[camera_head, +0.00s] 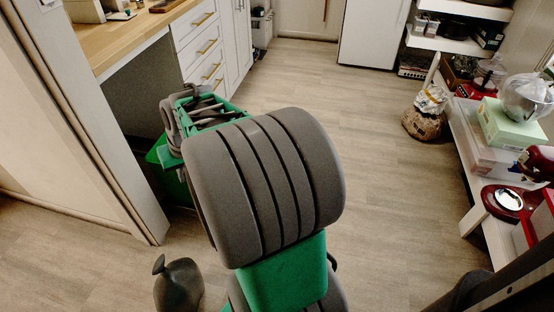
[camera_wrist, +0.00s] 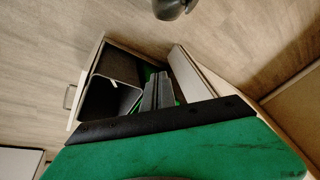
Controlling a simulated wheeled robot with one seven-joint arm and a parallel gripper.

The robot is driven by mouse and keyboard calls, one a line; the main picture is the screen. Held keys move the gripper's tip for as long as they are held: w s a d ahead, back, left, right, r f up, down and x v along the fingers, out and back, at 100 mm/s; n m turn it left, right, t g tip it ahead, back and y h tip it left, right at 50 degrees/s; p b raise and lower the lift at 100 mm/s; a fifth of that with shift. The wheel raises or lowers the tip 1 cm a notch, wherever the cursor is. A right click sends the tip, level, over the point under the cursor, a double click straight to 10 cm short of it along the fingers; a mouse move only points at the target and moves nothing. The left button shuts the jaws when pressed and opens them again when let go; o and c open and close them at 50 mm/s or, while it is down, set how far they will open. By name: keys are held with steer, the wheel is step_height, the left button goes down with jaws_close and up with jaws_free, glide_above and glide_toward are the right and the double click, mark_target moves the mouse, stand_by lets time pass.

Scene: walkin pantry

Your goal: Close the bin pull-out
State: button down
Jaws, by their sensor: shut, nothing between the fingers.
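The bin pull-out (camera_wrist: 75,118) stands open in the wrist view, with a pale front panel and a metal handle at its left side. A dark, open-topped bin (camera_wrist: 122,68) sits inside it. My gripper (camera_wrist: 160,78) is shut and empty. In the wrist view its grey fingers appear over the pull-out's interior, right of the dark bin. I cannot tell whether they touch anything. In the head view my grey and green arm hides most of the pull-out, so its full extent cannot be seen there.
A wooden counter (camera_head: 128,38) with white drawers (camera_head: 203,45) is at upper left. A dark rounded object (camera_head: 178,285) stands on the floor at lower left. Shelves with boxes and a mixer line the right, with a sack (camera_head: 424,115) beside them. The middle floor is clear.

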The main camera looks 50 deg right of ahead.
steer(key=w+d+f+m+b, duration=0.1)
steer(key=d+f, duration=0.2)
steer(key=d, duration=0.3)
steer(key=w+d+f+m+b, duration=0.1)
steer(key=d+f+m, duration=0.15)
steer(key=d, duration=0.35)
steer(key=s+d+f+m+t+h+b, duration=0.1)
steer(key=s+d+f+m, duration=0.2)
steer(key=d, duration=0.6)
steer(key=s+d+f+t+b, duration=0.1)
steer(key=s+d+f, duration=0.35)
steer(key=d, duration=0.45)
steer(key=s+d+f+m+t+h+b, duration=0.1)
steer(key=s+d+f+m, duration=0.1)
steer(key=d+f, duration=0.5)
steer(key=shift+n, duration=0.25)
steer(key=w+f+b, duration=0.1)
steer(key=w, duration=0.2)
steer(key=w+d+f+b, duration=0.1)
steer(key=w+f+b, duration=0.1)
steer(key=w+d+f+b, duration=0.1)
steer(key=w+f, duration=0.1)
steer(key=w, duration=0.1)
steer(key=shift+w+d+f+b, duration=0.2)
steer(key=shift+w+d+b, duration=0.05)
steer(key=shift+w+b, duration=0.1)
steer(key=shift+w+a+r, duration=0.1)
steer(key=shift+w+a, duration=0.05)
steer(key=shift+w, duration=0.1)
steer(key=shift+w, duration=0.15)
